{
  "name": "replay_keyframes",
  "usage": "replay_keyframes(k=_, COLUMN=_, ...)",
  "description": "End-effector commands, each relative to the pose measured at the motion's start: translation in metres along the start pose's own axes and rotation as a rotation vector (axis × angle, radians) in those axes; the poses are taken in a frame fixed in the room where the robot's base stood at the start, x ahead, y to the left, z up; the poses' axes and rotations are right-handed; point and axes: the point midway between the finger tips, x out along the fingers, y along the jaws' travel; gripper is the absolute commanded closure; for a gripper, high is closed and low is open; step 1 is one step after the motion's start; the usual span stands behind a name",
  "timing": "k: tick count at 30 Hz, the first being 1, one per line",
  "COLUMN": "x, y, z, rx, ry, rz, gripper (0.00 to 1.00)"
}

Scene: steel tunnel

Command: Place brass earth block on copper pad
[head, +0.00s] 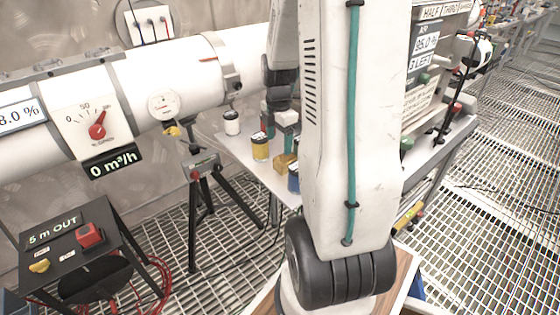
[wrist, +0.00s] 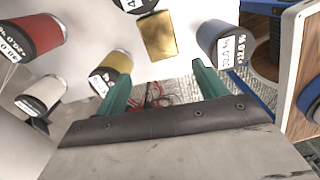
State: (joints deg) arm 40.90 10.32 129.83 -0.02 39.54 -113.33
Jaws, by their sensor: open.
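The brass earth block (wrist: 160,36), a gold-coloured block, sits on the white tabletop in the wrist view, ahead of and roughly in line with the gap between my fingers. In the head view, the block (head: 284,162) is partly hidden beside my arm. My gripper (wrist: 163,84) is open, with two green fingers apart and nothing between them. In the head view, my gripper (head: 280,136) is over the table, largely covered by my arm. I cannot make out the copper pad in either view.
A yellow labelled cylinder (wrist: 110,72) and a blue one (wrist: 222,42) stand either side of the block. A red cylinder (wrist: 30,37) and a white one (wrist: 42,95) stand further left. A tripod (head: 203,170) and the white pipe (head: 180,75) are left of the table (head: 215,140).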

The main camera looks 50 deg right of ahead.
Motion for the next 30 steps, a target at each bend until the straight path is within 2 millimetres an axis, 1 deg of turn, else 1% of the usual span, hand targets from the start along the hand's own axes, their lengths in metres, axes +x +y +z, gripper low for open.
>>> replay_keyframes(k=1, x=0.008, y=0.000, z=0.008, rx=-0.024, ry=0.002, rz=-0.004, gripper=0.29)
replay_keyframes(k=4, x=0.018, y=0.001, z=0.015, rx=-0.061, ry=0.003, rz=-0.007, gripper=0.29)
replay_keyframes(k=14, x=0.055, y=-0.002, z=0.020, rx=-0.069, ry=0.004, rz=-0.008, gripper=0.29)
replay_keyframes(k=18, x=0.077, y=-0.005, z=0.024, rx=-0.069, ry=0.005, rz=-0.009, gripper=0.29)
replay_keyframes(k=21, x=0.088, y=-0.005, z=0.023, rx=-0.070, ry=0.004, rz=-0.007, gripper=0.29)
replay_keyframes(k=24, x=0.093, y=-0.004, z=0.023, rx=-0.070, ry=0.003, rz=-0.006, gripper=0.29)
replay_keyframes(k=30, x=0.093, y=-0.004, z=0.023, rx=-0.070, ry=0.002, rz=-0.004, gripper=0.29)
